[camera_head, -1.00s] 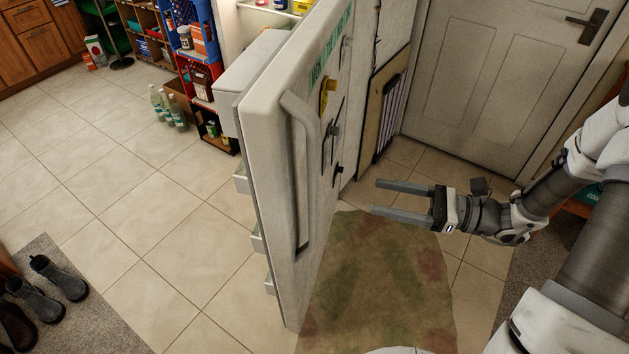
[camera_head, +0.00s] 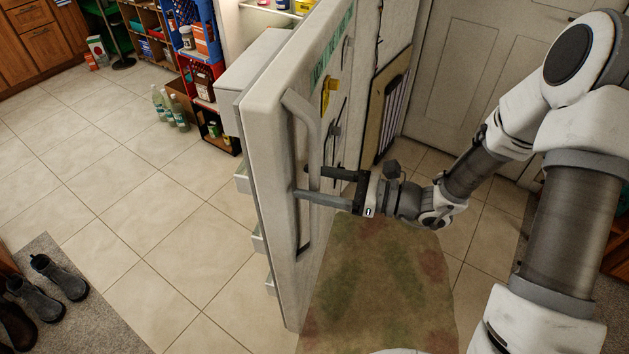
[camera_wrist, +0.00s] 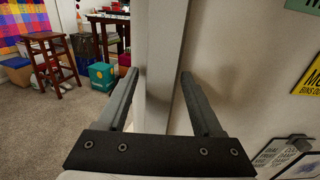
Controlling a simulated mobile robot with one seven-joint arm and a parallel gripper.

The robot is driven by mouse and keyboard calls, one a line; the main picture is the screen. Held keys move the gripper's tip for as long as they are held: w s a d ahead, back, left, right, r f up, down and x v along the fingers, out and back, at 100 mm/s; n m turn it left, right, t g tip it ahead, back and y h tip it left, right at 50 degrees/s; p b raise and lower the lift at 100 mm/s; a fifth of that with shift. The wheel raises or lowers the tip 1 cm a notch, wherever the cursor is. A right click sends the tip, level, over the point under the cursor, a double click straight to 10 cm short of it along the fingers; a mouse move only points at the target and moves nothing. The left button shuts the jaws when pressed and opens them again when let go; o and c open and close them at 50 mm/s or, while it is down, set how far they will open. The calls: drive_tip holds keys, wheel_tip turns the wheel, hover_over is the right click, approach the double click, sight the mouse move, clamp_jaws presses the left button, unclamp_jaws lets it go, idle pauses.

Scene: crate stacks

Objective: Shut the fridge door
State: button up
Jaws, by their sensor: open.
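The white fridge door (camera_head: 268,190) stands wide open in the head view, its edge towards me and its inner bins on the left. Its long upright handle (camera_head: 312,135) is on the outer face, on the right. My gripper (camera_head: 302,184) reaches in from the right at the handle, with its jaws open. In the wrist view the pale handle bar (camera_wrist: 165,45) runs upright between the two spread fingers of my gripper (camera_wrist: 160,73), with a gap visible on the right side. The lower end of the handle is partly hidden behind the fingers in the head view.
A mottled green and red mat (camera_head: 385,285) lies on the tiles below my gripper. A framed board (camera_head: 390,110) leans beyond the door. Bottles (camera_head: 170,108) and stacked crates (camera_head: 205,75) stand left of the fridge. Boots (camera_head: 55,278) are at lower left. Tiles left of the door are clear.

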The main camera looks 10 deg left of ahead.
clamp_jaws()
idle(1.4)
